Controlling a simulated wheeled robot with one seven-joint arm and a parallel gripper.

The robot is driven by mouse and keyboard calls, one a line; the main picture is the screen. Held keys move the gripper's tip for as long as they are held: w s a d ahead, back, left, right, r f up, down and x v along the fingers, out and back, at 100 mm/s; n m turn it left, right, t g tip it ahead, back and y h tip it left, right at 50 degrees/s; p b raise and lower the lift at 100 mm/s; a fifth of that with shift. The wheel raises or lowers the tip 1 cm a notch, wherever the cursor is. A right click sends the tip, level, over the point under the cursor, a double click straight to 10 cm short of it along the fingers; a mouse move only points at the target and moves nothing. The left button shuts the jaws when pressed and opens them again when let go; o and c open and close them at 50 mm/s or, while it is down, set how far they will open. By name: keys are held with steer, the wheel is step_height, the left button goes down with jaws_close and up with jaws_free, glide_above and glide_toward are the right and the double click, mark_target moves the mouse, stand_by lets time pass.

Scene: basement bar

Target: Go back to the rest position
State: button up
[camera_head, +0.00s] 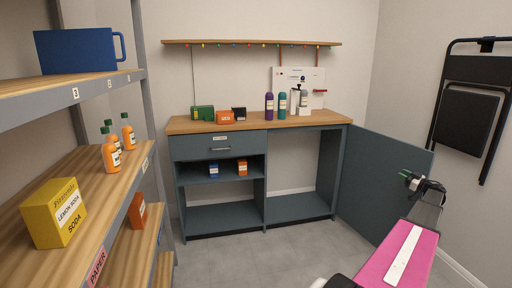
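My gripper (424,183) is at the right, at the end of my arm with its pink and white link. It is beside the open blue-grey cabinet door (385,178), and its fingers overlap the door's panel in the picture. The fingers are small and dark here, so I cannot tell whether they are open or shut, or whether they touch the door. I see no object clearly held in them. The cabinet (216,143) stands against the back wall, with its right compartment open and empty.
A shelf rack (100,190) at the left holds a yellow soda box (54,213), orange bottles (110,152) and a blue bin (78,50). Bottles and small boxes stand on the cabinet's wooden top. A black folding chair (467,105) hangs on the right wall. The middle floor is clear.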

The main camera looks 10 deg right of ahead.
steer(key=w+a+f+m+h, duration=0.1)
steer(key=w+a+m+h, duration=0.2)
steer(key=a+h, duration=0.35)
steer(key=w+a+m+h, duration=0.2)
steer(key=a+m+h, duration=0.1)
steer(key=a, duration=0.7)
steer(key=w+a+f+m+h, duration=0.1)
steer(key=w+a+m+h, duration=0.3)
steer(key=a, duration=0.5)
steer(key=s+a+f+m+g, duration=0.1)
steer(key=s+a+f+g, duration=0.35)
steer(key=a, duration=0.55)
steer(key=s+a+f+g, duration=0.3)
steer(key=s+a+f, duration=0.15)
steer(key=a, duration=0.55)
steer(key=s+a+f+n+g+y, duration=0.1)
steer(key=s+a+g, duration=0.4)
steer(key=s+a, duration=0.7)
steer(key=s+a+f+n+g+y, duration=0.2)
steer(key=s+a+f+g+y, duration=0.1)
steer(key=s+a, duration=0.9)
steer(key=shift+s+a+f+g, duration=0.4)
steer(key=shift+a+f+g, duration=0.05)
steer(key=shift+a+g, duration=0.5)
